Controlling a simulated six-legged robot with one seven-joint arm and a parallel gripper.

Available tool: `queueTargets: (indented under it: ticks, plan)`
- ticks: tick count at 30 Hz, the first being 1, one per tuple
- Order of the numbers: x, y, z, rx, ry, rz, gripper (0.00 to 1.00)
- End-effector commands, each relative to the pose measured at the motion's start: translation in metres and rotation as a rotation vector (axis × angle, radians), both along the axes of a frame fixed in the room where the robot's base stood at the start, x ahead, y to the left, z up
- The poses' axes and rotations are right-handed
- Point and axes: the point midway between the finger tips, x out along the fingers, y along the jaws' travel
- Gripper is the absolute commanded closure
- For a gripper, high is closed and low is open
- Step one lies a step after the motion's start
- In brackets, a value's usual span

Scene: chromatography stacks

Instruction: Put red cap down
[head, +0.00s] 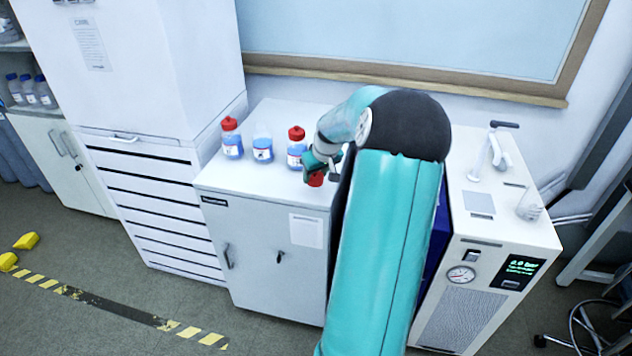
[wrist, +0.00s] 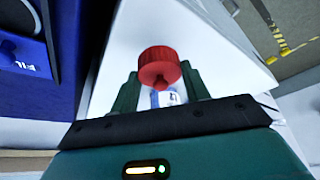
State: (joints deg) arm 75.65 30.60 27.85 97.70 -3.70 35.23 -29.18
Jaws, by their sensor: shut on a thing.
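My gripper (head: 318,170) is shut on a red cap (head: 316,179) over the front part of the white cabinet top (head: 262,187). In the wrist view the red cap (wrist: 160,66) sits between the two dark green fingers of the gripper (wrist: 160,88). I cannot tell whether the cap touches the surface. Three bottles of blue liquid stand behind and left of the gripper: a left one (head: 232,147) with a red cap, an uncapped middle one (head: 263,152), and a right one (head: 296,158) with a red cap, nearest my gripper.
The cabinet top is bare in front of the bottles. A tall white drawer unit (head: 140,150) rises on the left. To the right, beyond my arm, stands an instrument (head: 500,240) with a gauge and display. A framed board (head: 420,35) hangs on the wall behind.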

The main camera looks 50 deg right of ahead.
Motion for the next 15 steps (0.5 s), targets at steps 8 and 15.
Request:
queueTargets:
  ticks: [8,15]
  plan:
    - [0.001,-0.002,-0.034,0.002,0.0,-0.001,0.75]
    - [0.001,-0.002,-0.034,0.001,0.0,-0.001,0.75]
